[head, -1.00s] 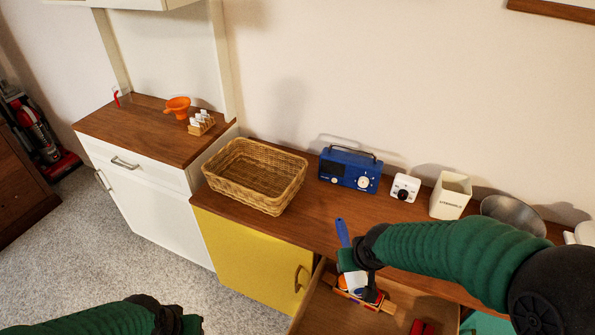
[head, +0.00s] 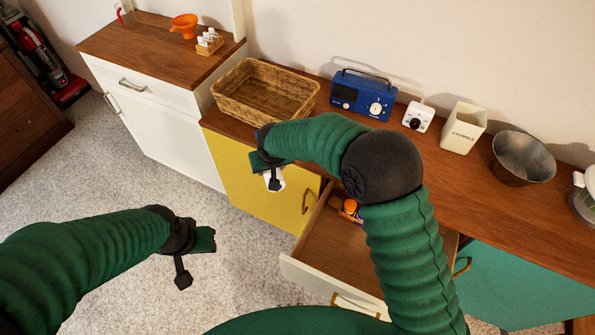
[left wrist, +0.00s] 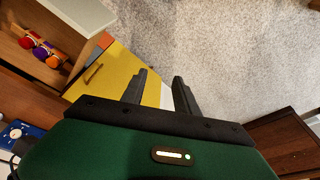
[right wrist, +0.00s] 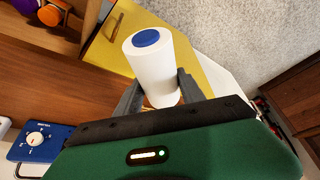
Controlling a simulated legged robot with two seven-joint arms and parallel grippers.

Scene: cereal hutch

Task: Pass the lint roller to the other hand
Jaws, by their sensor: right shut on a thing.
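The lint roller, a white cylinder with a blue end cap, fills the space between my right fingers in the right wrist view (right wrist: 152,62). In the head view part of its white roll (head: 278,180) shows beneath my right gripper (head: 268,172), in front of the yellow cabinet door; the arm hides most of it. My right gripper is shut on the roller, clear of the drawer. My left gripper (head: 194,261) is empty above the carpet, left of and nearer than the right one. Its fingers stand apart in the left wrist view (left wrist: 160,80).
An open drawer (head: 320,272) holding a few small items sticks out below my right arm. The counter carries a wicker basket (head: 264,92), a blue radio (head: 362,96), a white timer (head: 418,117), a utensil holder (head: 463,128) and a metal bowl (head: 522,158). Carpet lies open at left.

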